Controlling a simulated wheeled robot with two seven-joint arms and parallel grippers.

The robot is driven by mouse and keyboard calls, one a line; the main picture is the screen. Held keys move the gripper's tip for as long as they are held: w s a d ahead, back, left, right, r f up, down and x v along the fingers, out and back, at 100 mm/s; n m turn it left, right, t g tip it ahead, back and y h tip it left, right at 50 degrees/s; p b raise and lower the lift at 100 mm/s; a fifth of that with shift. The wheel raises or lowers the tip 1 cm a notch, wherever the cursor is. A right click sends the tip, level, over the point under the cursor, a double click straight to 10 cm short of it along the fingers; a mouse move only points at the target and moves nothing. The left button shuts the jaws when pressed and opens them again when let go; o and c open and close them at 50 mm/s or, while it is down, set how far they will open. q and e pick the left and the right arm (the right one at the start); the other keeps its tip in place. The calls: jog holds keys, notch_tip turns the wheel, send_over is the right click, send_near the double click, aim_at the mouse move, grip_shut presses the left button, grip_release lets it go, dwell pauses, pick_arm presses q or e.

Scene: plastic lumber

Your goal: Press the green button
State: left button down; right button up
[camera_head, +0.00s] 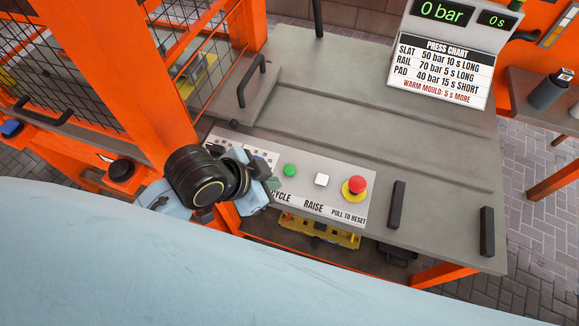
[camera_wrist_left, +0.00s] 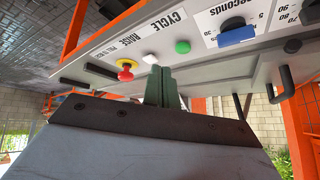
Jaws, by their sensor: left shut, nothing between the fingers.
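The green button (camera_head: 289,170) is a small round cap on the grey control panel, above the CYCLE label. It also shows in the left wrist view (camera_wrist_left: 183,47), uncovered. My left gripper (camera_head: 273,184) is just left of and in front of the button in the head view. In the left wrist view my left gripper's green fingers (camera_wrist_left: 161,70) are closed together and empty. Their tips appear below and left of the button there, close to the white button (camera_wrist_left: 149,58). No contact with the green button shows. My right gripper is out of view.
The white RAISE button (camera_head: 321,180) and the red mushroom button (camera_head: 355,186) on its yellow base sit to the right on the panel. A blue knob (camera_wrist_left: 236,34) is beside the green button. Black handles (camera_head: 397,205) stand on the grey surface. An orange frame (camera_head: 120,70) rises at left.

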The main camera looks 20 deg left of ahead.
aim_at(285, 169)
pick_arm(q)
jog(key=w+r+m+h, duration=0.3)
jog(key=w+m, duration=0.6)
jog(key=m, duration=0.1)
jog(key=shift+r+m+g, duration=0.15)
jog(key=shift+m+g, duration=0.15)
jog(key=shift+g, duration=0.1)
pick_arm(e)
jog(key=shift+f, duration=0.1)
